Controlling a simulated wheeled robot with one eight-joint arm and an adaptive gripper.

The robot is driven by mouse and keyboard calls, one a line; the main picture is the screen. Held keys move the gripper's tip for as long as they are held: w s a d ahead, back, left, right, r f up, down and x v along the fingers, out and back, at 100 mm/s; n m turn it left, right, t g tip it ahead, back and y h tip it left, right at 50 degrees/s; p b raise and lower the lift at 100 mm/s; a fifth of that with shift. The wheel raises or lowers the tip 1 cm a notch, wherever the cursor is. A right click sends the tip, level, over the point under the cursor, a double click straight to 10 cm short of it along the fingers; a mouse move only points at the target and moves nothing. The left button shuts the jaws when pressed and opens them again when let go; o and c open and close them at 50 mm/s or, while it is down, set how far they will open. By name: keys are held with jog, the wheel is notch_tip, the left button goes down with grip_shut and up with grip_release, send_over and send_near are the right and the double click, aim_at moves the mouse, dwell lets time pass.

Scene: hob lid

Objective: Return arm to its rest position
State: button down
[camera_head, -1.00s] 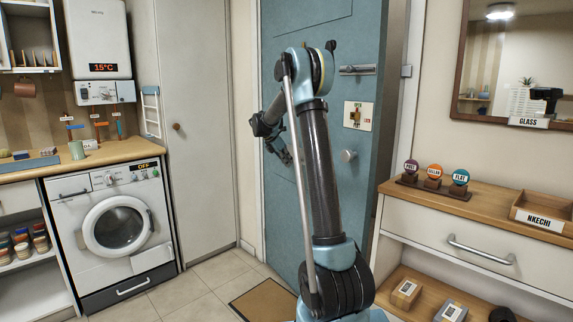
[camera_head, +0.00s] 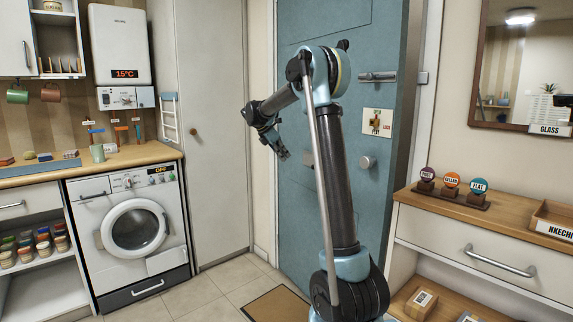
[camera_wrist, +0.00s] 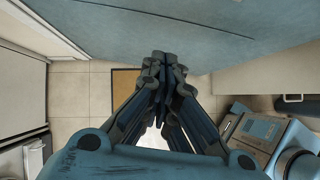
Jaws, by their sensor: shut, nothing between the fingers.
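My gripper (camera_head: 282,153) hangs at the end of my arm, left of the arm's column, in front of the blue door (camera_head: 290,50). It points down and slightly right in the head view and holds nothing. In the wrist view my gripper (camera_wrist: 162,62) shows with its fingertips together. The blue door (camera_wrist: 190,25) fills the top of that view, and the tiled floor (camera_wrist: 70,92) with a brown mat (camera_wrist: 123,85) lies below the fingers.
A washing machine (camera_head: 132,225) stands under a wooden counter (camera_head: 100,163) at left. A tall cupboard (camera_head: 215,130) stands beside the door. A drawer unit (camera_head: 440,235) with round signs (camera_head: 451,180) is at right. A door handle (camera_head: 378,77) and knob (camera_head: 367,162) are near my arm.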

jog(key=s+d+f+m+y, duration=0.1)
jog(key=s+d+m, duration=0.25)
jog(key=s, duration=0.65)
jog(key=s+d+f+m+g+y, duration=0.1)
jog(key=s+d+m, duration=0.25)
jog(key=s, duration=0.55)
jog(key=s+d+f+m+y, duration=0.15)
jog(key=s+m, duration=0.25)
jog(key=s, duration=0.6)
jog(key=s+f+m+y, duration=0.1)
jog(key=s+f+m, duration=0.4)
jog(key=s+f, duration=0.3)
jog(key=s+f+m+y, duration=0.2)
jog(key=s+f+m, duration=0.4)
jog(key=s, duration=1)
notch_tip(320, 180, down, 3)
jog(key=shift+f+m, duration=0.15)
jog(key=shift+m, duration=0.15)
jog(key=shift+s, duration=0.1)
jog(key=shift+w+f, duration=0.2)
jog(key=shift+w, duration=0.2)
